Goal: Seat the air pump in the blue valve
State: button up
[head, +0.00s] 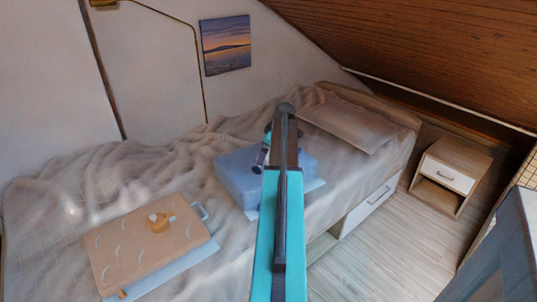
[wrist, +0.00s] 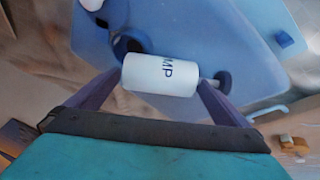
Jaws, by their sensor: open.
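The white air pump (wrist: 160,75), a cylinder with part of the letters "MP" showing, lies across the wrist view between the two fingers of my gripper (wrist: 161,84). The gripper is open around it. A thin grey nozzle sticks out of its right end at a dark blue round valve (wrist: 223,78) on the blue inflatable block (wrist: 185,30). I cannot tell whether the nozzle is inside the valve or only in front of it. In the head view the blue block (head: 238,183) sits on the bed, partly hidden by my arm.
A tan quilted pad (head: 115,255) with an orange-yellow piece (head: 160,221) on top lies on the bed's left, apart from the block. The rumpled bed (head: 110,165) has a pillow (head: 350,123) behind. A nightstand (head: 449,170) stands right, under a sloping wooden ceiling (head: 430,45).

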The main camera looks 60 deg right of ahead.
jog(key=shift+w+f, duration=0.2)
jog(key=shift+f, duration=0.3)
jog(key=c, duration=1.2)
jog(key=shift+o, duration=0.2)
jog(key=shift+r, duration=0.2)
jog(key=shift+r, duration=1.7)
jog(key=s+a+r, duration=0.1)
jog(key=s+a, duration=0.7)
jog(key=s, duration=0.5)
jog(key=shift+s+a+r+b, duration=0.15)
jog(key=shift+s+b, duration=0.15)
jog(key=shift+b, duration=0.05)
